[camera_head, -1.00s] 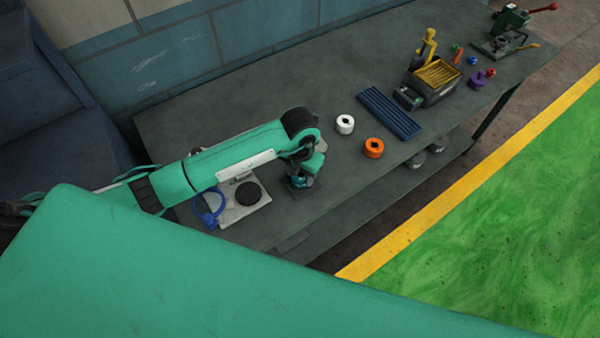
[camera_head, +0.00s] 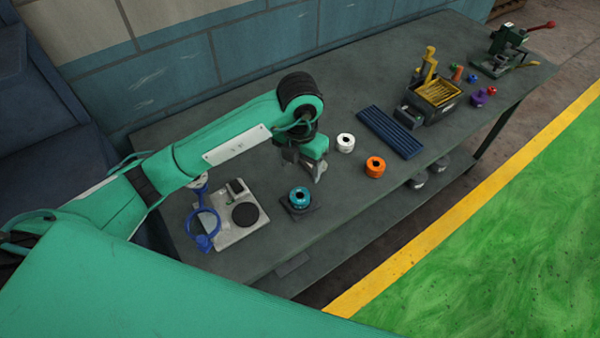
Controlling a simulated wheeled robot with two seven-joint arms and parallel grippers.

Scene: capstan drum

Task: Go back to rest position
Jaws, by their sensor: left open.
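My left gripper (camera_head: 304,168) is open and empty above the workbench (camera_head: 345,205), its fingers pointing down. A teal spool-like ring (camera_head: 300,197) sits on a small dark square base (camera_head: 301,208) just in front of it, apart from the fingers. A light grey plate (camera_head: 226,226) with a black disc (camera_head: 245,214) and a blue ring-shaped part (camera_head: 204,226) lies to the left of that base. My right gripper is not in view.
A white ring (camera_head: 345,143), an orange ring (camera_head: 375,167) and a ridged blue tray (camera_head: 390,132) lie to the right of the gripper. Farther right are a dark box of yellow sticks (camera_head: 437,92), small coloured parts and a green press (camera_head: 504,52). The wall (camera_head: 190,78) runs behind.

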